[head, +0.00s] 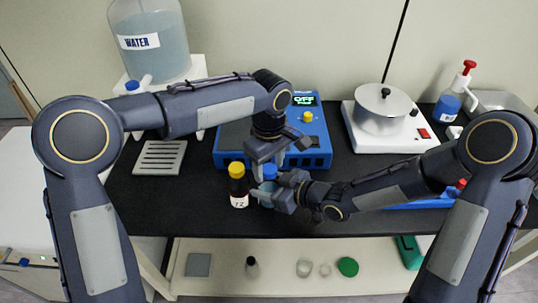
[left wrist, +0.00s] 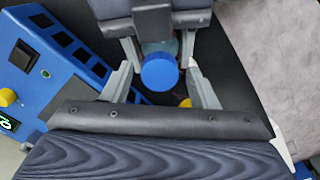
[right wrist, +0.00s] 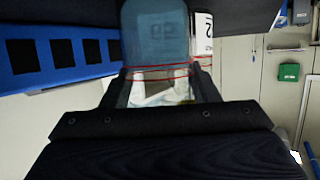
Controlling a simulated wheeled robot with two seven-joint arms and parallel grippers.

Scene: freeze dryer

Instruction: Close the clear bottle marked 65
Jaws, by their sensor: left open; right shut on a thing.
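The clear bottle (head: 264,190) stands upright at the front of the black bench, and my right gripper (head: 270,193) is shut around its body. In the right wrist view the bottle (right wrist: 155,35) shows between the fingers, with a faint marking seen through it. A blue cap (head: 269,171) is at the bottle's top; whether it is screwed tight I cannot tell. My left gripper (head: 268,160) is above it, pointing down. In the left wrist view the blue cap (left wrist: 159,72) lies between the open left fingers, with gaps on both sides.
A dark bottle with a yellow cap (head: 238,186) stands close on the left. A grey slotted rack (head: 160,157) lies to the left, and a white heater with a pot (head: 381,108) stands back right.

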